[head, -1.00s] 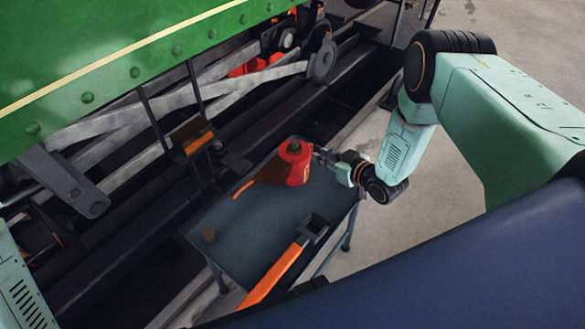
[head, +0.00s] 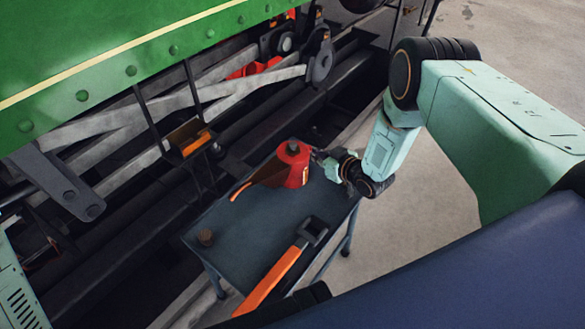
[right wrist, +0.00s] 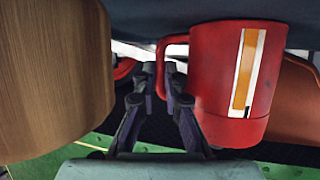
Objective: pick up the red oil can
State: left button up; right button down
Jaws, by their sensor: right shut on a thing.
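The red oil can (head: 295,172) is over the blue-grey table (head: 250,240) in the head view, with its long orange-tipped spout pointing left. My right gripper (head: 318,158) reaches it from the right. In the right wrist view the can (right wrist: 235,80) is large, with a yellow and white label on its side. My right gripper's fingers (right wrist: 160,85) are closed on the can's red handle (right wrist: 168,48). I cannot tell whether the can's base touches the table. My left gripper is out of view; only part of my left arm shows at the left edge.
A long orange-handled tool (head: 277,273) lies along the table's near right side. A small brown round object (head: 206,237) stands at the table's left edge. A wood-grained surface (right wrist: 50,80) is close by in the right wrist view.

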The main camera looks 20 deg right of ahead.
dwell(0.6)
notch_tip(320, 180, up, 10)
jog(key=p, duration=0.4)
jog(key=shift+p, duration=0.3)
jog(key=c, duration=2)
grip_release()
jog(key=shift+w, duration=0.1)
grip_shut()
